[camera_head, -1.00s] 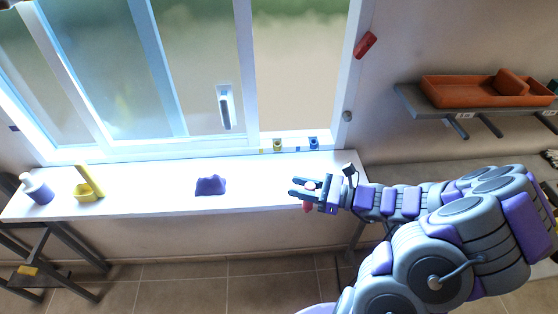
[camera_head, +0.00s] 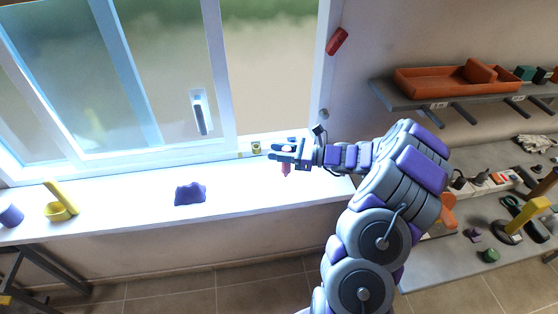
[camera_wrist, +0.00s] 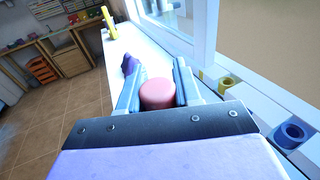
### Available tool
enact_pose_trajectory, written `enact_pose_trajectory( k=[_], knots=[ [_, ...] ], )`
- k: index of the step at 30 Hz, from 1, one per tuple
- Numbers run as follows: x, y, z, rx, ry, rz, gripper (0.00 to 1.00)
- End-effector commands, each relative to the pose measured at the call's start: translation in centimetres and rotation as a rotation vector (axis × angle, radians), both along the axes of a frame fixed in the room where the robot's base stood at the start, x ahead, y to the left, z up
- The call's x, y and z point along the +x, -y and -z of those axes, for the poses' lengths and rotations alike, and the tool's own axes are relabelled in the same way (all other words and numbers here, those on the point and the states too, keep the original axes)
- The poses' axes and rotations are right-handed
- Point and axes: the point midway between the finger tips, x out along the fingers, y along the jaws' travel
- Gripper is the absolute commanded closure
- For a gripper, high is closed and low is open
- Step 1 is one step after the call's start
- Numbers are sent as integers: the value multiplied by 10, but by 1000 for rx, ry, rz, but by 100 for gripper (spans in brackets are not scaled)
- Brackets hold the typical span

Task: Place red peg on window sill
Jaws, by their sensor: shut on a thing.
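The red peg (camera_head: 286,169) is held between the fingers of my gripper (camera_head: 284,154), its lower end hanging below them. In the wrist view the peg's round pinkish-red top (camera_wrist: 157,94) sits between the two fingers (camera_wrist: 158,88). The white window sill (camera_head: 130,205) runs along the bottom of the window. My gripper is over the right part of the sill; a gap between peg and sill cannot be judged clearly.
Small yellow (camera_head: 256,148) and blue rings (camera_wrist: 291,133) line the window frame. A shelf (camera_head: 440,98) and a cluttered bench (camera_head: 450,262) are right. Sill space between purple block and gripper is clear.

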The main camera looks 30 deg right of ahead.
Motion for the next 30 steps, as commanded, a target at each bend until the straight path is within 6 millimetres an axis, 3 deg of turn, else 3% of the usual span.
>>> enact_pose_trajectory(
  k=[6, 16, 17, 24, 30],
  knots=[
    [-1, 0, 36, 3, -5, -1, 100],
    [-1, 0, 37, 0, -2, 0, 100],
    [-1, 0, 37, 0, -2, 0, 66],
    [-1, 0, 37, 0, -2, 0, 43],
    [-1, 0, 37, 0, -2, 0, 41]
  ],
)
